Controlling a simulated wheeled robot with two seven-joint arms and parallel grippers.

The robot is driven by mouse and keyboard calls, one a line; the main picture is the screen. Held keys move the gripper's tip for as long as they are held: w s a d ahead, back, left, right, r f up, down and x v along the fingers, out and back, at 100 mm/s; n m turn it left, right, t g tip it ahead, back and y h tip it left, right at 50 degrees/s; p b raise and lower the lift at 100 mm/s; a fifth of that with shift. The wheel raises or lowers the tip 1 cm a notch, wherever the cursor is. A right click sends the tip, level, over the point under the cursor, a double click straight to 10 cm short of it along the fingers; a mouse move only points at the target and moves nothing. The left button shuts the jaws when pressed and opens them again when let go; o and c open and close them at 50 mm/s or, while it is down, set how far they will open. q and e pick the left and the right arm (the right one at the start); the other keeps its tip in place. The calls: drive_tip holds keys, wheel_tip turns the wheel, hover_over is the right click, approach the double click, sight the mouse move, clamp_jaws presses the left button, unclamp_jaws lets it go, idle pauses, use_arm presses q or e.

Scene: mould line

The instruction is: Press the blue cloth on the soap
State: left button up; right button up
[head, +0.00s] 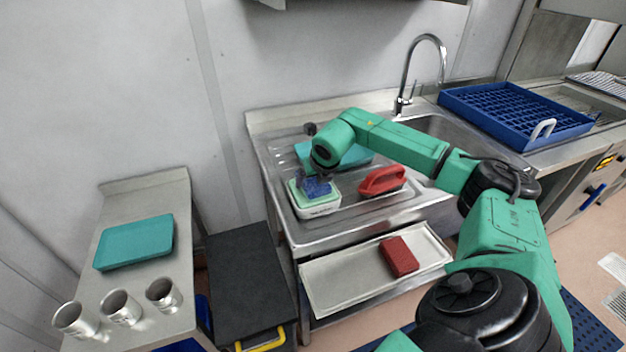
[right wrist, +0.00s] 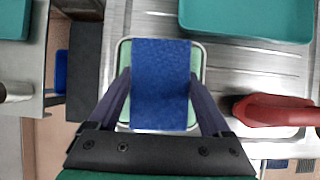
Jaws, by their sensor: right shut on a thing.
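The blue cloth (head: 317,187) is over the green soap (head: 298,190), which lies in a pale tray (head: 318,210) on the left part of the sink's drainer. My right gripper (head: 319,178) points down at the tray and is shut on the blue cloth. In the right wrist view the blue cloth (right wrist: 161,80) hangs between the two fingers, with green soap (right wrist: 124,64) showing on both sides of it. Whether the cloth touches the soap is hard to tell. My left gripper is out of view.
A red-handled brush (head: 382,180) lies right of the tray, and a teal tray (head: 356,156) lies behind. A red block (head: 399,257) is on the lower shelf (head: 335,287). A blue rack (head: 515,115) stands right of the sink. Metal cups (head: 121,307) stand on the left table.

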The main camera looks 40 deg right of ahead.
drive_tip(key=shift+r+p, duration=1.95)
drive_tip(key=shift+r, duration=1.55)
drive_tip(key=shift+f, duration=0.15)
